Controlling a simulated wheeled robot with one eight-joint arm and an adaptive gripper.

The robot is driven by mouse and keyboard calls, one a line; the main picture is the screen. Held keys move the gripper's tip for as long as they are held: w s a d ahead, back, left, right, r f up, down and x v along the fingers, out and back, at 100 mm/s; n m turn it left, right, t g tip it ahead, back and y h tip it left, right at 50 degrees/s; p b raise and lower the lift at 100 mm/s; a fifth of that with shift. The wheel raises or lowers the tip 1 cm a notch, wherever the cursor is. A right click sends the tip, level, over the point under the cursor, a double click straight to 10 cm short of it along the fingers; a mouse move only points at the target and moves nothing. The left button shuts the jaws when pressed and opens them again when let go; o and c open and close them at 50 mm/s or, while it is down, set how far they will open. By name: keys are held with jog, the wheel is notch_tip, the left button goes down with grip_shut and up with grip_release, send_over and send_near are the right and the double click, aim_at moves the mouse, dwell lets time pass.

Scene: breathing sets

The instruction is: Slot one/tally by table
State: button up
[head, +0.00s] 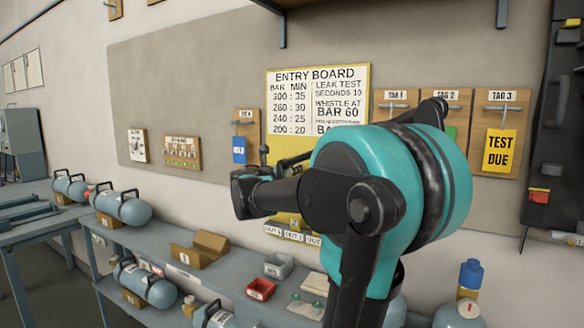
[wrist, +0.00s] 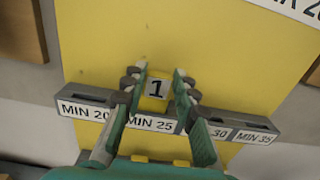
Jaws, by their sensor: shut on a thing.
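My gripper (wrist: 159,88) is shut on a small yellow tally (wrist: 154,102) marked 1, held between its two fingers in the wrist view. The tally is upright at a grey rail (wrist: 85,94) on the yellow board (wrist: 95,60). The rail carries labels MIN 20, MIN 25, 30 and MIN 35. The tally shows above the right part of the MIN 25 label; I cannot tell whether it is seated in a slot. In the head view the entry board (head: 318,80) shows its bar and minute table. My arm hides much of its lower part, the rail and the tally.
Tag boards hang beside the entry board, one with a yellow TEST DUE tag (head: 499,152).

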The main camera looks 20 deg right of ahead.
jog(key=shift+f, duration=0.3)
jog(key=o, duration=1)
jog(key=shift+c, duration=0.2)
jog(key=v, duration=1.2)
